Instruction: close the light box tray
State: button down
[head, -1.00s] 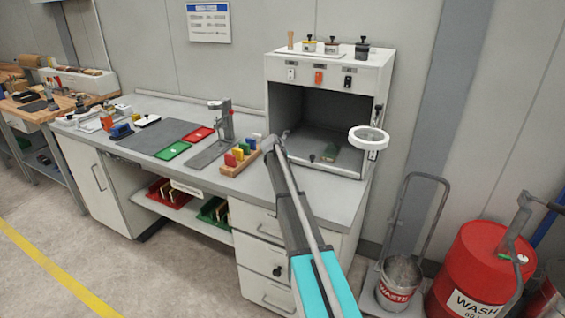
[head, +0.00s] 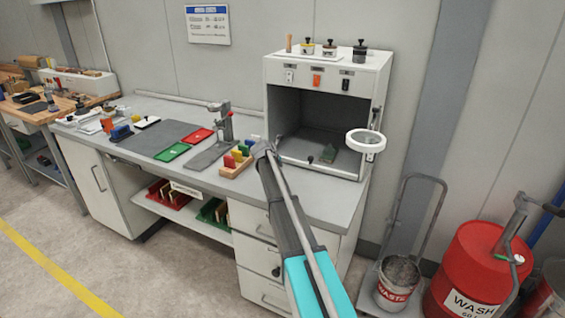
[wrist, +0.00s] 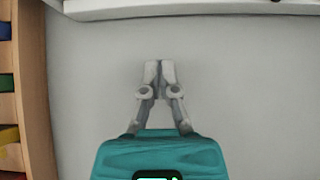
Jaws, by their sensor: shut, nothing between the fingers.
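The light box (head: 374,83) is a white cabinet with a dark open front, standing at the right end of the bench. Its grey tray (head: 290,149) shows as the floor of the opening, with a small dark green block (head: 328,154) on it. How far the tray is out is hard to tell. My gripper (wrist: 158,68) is shut and empty in the wrist view, over bare grey benchtop. A pale edge (wrist: 190,9), probably the light box front, lies beyond the fingertips, apart from them. In the head view my arm ends left of the box's front; the fingers are not clear there.
A wooden rack of coloured blocks (head: 237,160) stands close left of my gripper; its side (wrist: 33,90) shows in the wrist view. A ring magnifier (head: 365,141) sticks out at the box's right. Jars (head: 330,48) stand on top. Benchtop in front of the box is clear.

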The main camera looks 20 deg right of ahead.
jog(key=p+v, duration=0.5)
jog(key=v, duration=0.3)
jog(key=shift+s, duration=0.15)
dwell(0.5)
jog(key=s+a+f+m+g+y, duration=0.1)
jog(key=s+a+m, duration=0.4)
jog(key=s, duration=0.8)
jog(key=s+a+f+m+g+y, duration=0.2)
jog(key=s+a+m, duration=0.4)
jog(key=s+m, duration=0.6)
jog(key=s+a+f+m+g+y, duration=0.2)
jog(key=s+a+m, duration=0.4)
jog(key=s, duration=0.9)
jog(key=m+g+y, duration=0.1)
jog(key=m, duration=0.2)
jog(key=shift+a+f+y, duration=0.2)
jog(key=shift+y, duration=0.1)
